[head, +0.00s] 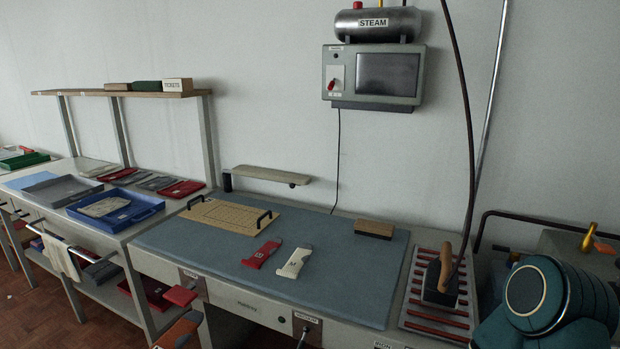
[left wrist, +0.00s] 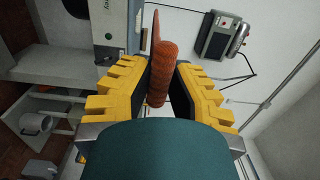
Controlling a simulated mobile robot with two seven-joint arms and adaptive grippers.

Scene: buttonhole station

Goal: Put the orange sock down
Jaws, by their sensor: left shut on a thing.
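The orange sock (left wrist: 161,72) shows in the left wrist view as a ribbed, rounded orange length. My left gripper (left wrist: 172,84) has its yellow toothed fingers on both sides of it and is shut on it. The sock's far end narrows to a point beyond the fingers. I cannot make out the left gripper or this sock with certainty in the head view. My right gripper is not in view.
A blue-grey mat (head: 190,240) covers the worktop. A flat red piece (head: 262,254), a flat white piece (head: 293,262), a tan board (head: 225,214) with handles and a brush-like block (head: 375,229) lie on it. An iron (head: 440,277) stands on a red-barred rack (head: 426,310). A blue tray (head: 148,206) is at left.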

